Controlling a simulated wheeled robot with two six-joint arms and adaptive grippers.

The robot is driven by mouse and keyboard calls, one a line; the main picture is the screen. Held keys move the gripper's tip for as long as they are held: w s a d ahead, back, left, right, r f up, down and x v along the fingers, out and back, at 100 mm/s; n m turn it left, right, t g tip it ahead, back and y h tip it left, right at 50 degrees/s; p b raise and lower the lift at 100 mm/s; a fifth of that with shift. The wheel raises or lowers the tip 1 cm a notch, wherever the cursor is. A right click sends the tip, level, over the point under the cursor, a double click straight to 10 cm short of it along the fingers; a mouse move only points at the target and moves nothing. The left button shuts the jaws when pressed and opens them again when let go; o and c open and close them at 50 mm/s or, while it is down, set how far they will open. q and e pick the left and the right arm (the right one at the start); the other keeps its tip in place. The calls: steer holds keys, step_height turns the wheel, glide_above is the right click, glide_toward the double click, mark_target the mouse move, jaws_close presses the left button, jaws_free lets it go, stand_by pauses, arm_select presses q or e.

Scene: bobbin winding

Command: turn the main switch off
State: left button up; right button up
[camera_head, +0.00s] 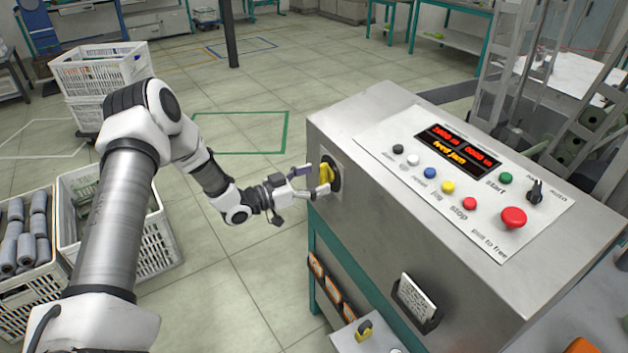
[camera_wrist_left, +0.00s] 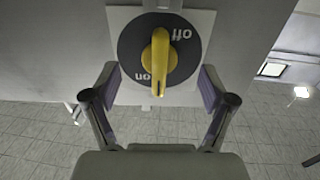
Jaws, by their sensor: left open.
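The main switch is a yellow rotary knob (camera_head: 326,173) on a dark round plate, on the left end face of the grey machine cabinet. In the left wrist view the knob (camera_wrist_left: 159,62) stands upright in the picture on its dark disc (camera_wrist_left: 188,58). The disc has "off" at upper right and "on" at lower left, both upside down. My left gripper (camera_head: 313,181) is open in front of the switch, one finger on each side of the knob. Gaps show between the finger pads and the knob in the wrist view. My right gripper is not in view.
The cabinet top holds a control panel (camera_head: 400,138) with coloured buttons, a red display (camera_head: 458,150) and a red stop button (camera_head: 513,217). White crates (camera_head: 160,250) stand at left. The floor between is clear.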

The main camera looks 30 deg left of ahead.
arm_select(q)
steer(key=shift+b+x, duration=0.65)
steer(key=shift+x, duration=0.4)
